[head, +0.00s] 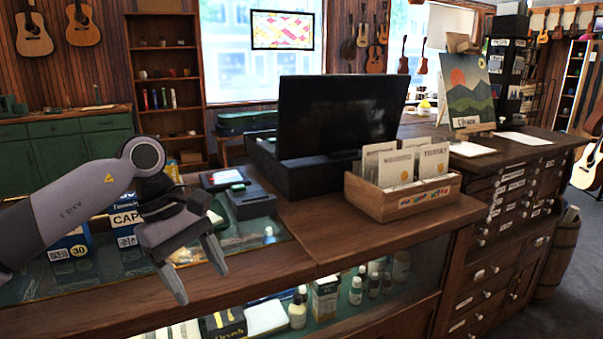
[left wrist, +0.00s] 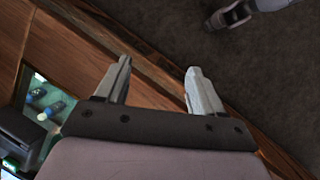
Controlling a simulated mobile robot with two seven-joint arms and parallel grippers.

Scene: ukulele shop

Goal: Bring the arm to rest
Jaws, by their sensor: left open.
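My left arm (head: 60,215) comes in from the left over the shop counter. My left gripper (head: 198,270) hangs above the counter's front edge with its two fingers apart and nothing between them. In the left wrist view the two fingers of my left gripper (left wrist: 161,85) also stand apart and empty, over the wooden counter edge and the dark floor. Part of my own body shows at the top of that view.
The wooden counter (head: 370,228) has a glass display front with bottles and boxes inside. On it stand a black monitor (head: 320,115), a card box (head: 400,200) and a card terminal (head: 250,200). Boxes sit beside my left arm. Drawers (head: 500,215) stand at the right.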

